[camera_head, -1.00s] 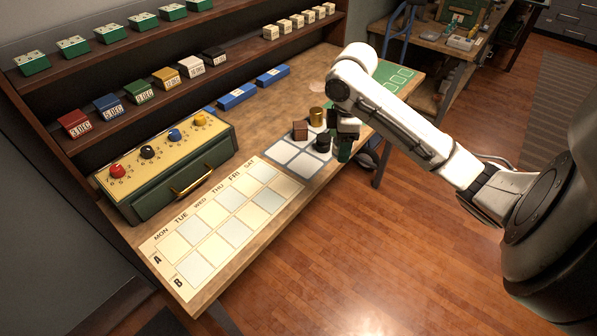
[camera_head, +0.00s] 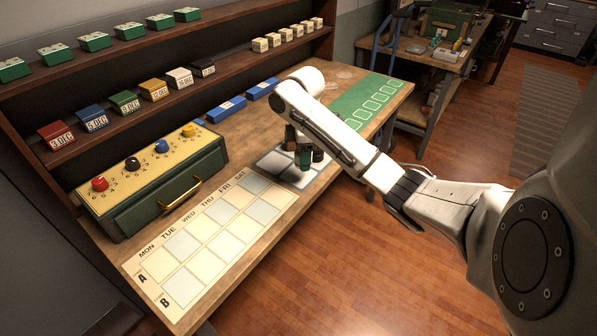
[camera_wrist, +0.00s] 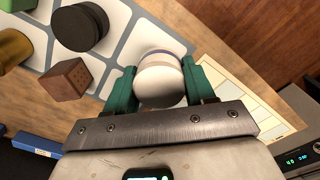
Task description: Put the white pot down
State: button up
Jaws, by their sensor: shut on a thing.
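The white pot (camera_wrist: 160,82), round with a bluish-purple band, is between the green fingers of my gripper (camera_wrist: 161,88) in the wrist view. The fingers are shut on its sides. Behind it is the grey mat with white squares (camera_wrist: 118,48); I cannot tell whether the pot touches it. In the head view my gripper (camera_head: 304,158) is over the mat (camera_head: 268,164), and the pot is hidden there by the gripper and arm.
In the wrist view a black round pot (camera_wrist: 80,28), a brown cube (camera_wrist: 72,80) and a gold cylinder (camera_wrist: 12,48) stand left of the white pot. In the head view a day chart (camera_head: 205,240) and a green box with coloured knobs (camera_head: 155,195) lie to the left.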

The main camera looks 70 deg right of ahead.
aim_at(299, 175)
jog(key=shift+w+d+f, duration=0.4)
jog(key=shift+w+f, duration=0.3)
jog(key=shift+f, duration=0.1)
jog(key=shift+w+f, duration=0.2)
jog(key=shift+f, duration=1.55)
jog(key=shift+f, duration=0.1)
jog(key=o, duration=1.1)
notch_tip(299, 175, up, 12)
jog(key=shift+r+p, duration=0.1)
jog(key=shift+p, duration=0.65)
